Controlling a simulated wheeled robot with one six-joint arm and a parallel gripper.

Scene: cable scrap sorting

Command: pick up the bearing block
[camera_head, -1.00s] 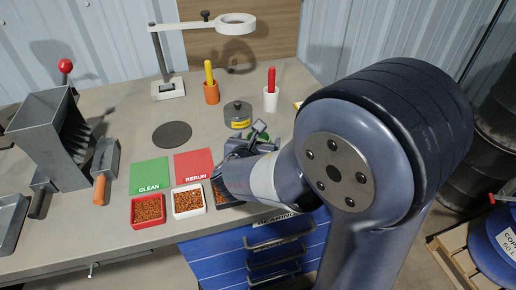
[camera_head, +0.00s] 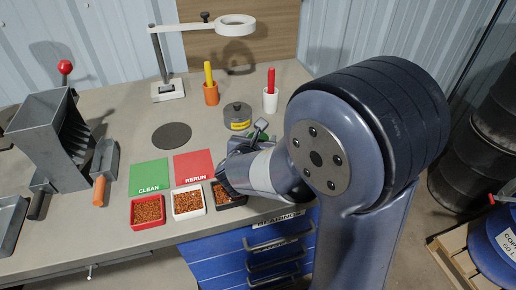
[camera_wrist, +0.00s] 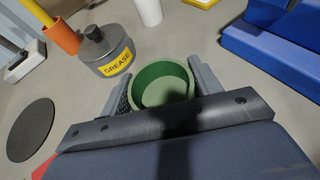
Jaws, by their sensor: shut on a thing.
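A round green hollow piece (camera_wrist: 163,86) with an open top sits between the two grey fingers of my gripper (camera_wrist: 163,82) in the wrist view. The fingers are shut on it, one on each side. The lower part of the piece is hidden by my gripper's dark body.
A grey grease tin (camera_head: 238,114) stands close behind my gripper. An orange cup (camera_head: 211,92) and a white cup (camera_head: 270,99) stand farther back. Blue stepped shapes (camera_wrist: 272,38) lie at the wrist view's upper right. Several trays of granules, including a white one (camera_head: 188,202), line the front edge.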

